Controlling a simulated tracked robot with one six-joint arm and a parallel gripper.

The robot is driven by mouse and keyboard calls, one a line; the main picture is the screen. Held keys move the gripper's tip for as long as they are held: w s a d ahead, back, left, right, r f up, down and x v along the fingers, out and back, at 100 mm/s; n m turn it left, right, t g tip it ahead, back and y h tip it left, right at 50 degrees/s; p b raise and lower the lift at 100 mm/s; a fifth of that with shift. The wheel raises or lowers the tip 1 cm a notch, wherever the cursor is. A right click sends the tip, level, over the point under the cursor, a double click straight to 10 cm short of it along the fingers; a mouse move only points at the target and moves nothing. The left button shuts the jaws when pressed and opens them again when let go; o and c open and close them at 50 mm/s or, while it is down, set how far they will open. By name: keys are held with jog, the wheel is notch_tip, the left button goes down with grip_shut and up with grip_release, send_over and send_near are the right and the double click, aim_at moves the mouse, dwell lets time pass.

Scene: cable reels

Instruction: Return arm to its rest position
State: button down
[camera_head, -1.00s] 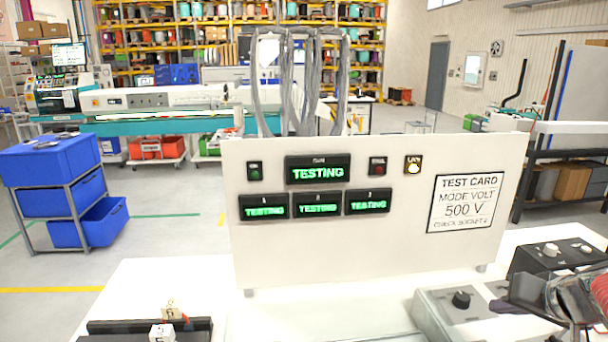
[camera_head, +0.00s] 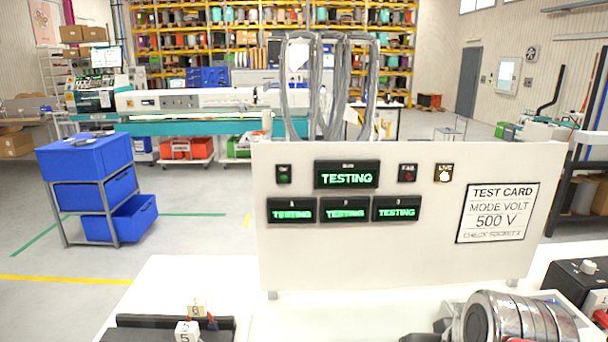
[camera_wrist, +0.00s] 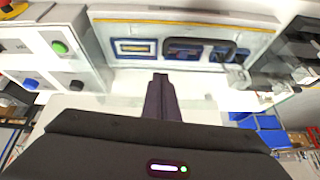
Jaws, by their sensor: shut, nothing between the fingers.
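My gripper (camera_wrist: 160,95) shows in the wrist view with its two dark fingers together and nothing between them. The fingers point toward a pale panel with small dark displays and touch nothing that I can see. In the head view, my arm's silver ribbed joint (camera_head: 515,322) is at the lower right, in front of the white bench. The gripper's fingertips cannot be made out there.
The white test panel (camera_head: 400,262) stands on the bench, its displays reading TESTING and its card 500 V. A dark control box (camera_head: 578,275) is at the right. A dark tray (camera_head: 140,322) with white numbered tags is at the front left. A blue bin cart (camera_head: 85,165) stands beyond.

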jog(key=shift+n+g, duration=0.3)
jog(key=shift+n, duration=0.1)
jog(key=s+a, duration=0.1)
jog(key=s+a+f, duration=0.1)
jog(key=s, duration=0.1)
jog(key=s+a+f, duration=0.1)
jog(key=shift+s, duration=0.2)
